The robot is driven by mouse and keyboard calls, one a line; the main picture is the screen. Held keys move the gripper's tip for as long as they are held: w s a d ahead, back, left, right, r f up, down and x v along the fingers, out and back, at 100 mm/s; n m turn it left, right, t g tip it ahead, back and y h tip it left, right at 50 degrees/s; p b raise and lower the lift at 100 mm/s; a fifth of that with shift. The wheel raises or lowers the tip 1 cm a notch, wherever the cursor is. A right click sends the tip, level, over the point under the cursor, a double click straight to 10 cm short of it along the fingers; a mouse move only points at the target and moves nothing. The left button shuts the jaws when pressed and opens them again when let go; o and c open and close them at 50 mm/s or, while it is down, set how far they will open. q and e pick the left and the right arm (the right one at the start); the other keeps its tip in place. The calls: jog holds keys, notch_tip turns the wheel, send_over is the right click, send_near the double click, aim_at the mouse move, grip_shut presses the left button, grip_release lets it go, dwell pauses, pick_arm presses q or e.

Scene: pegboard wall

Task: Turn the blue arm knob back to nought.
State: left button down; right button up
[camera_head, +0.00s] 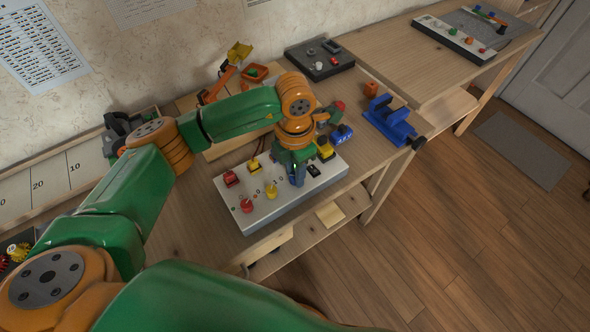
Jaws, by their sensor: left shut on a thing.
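The white control panel (262,215) lies on the wooden bench and carries several red and yellow knobs and switches. My left gripper (297,181) reaches down onto the right part of this panel. It is shut on the blue arm knob (298,174), which is mostly hidden by the fingers. The knob's pointer and scale cannot be made out. Left of the gripper are a red knob (247,205) and a yellow knob (271,191) on the panel. My right gripper is not in view.
A blue vise (390,122) stands at the bench's right end. A dark box (320,62) is behind. The floor in front is clear.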

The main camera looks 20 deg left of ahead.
pick_arm(q)
jog(key=c, duration=0.6)
grip_release()
notch_tip(320, 180, up, 7)
jog(key=shift+f+b, duration=0.1)
jog(key=shift+b, duration=0.45)
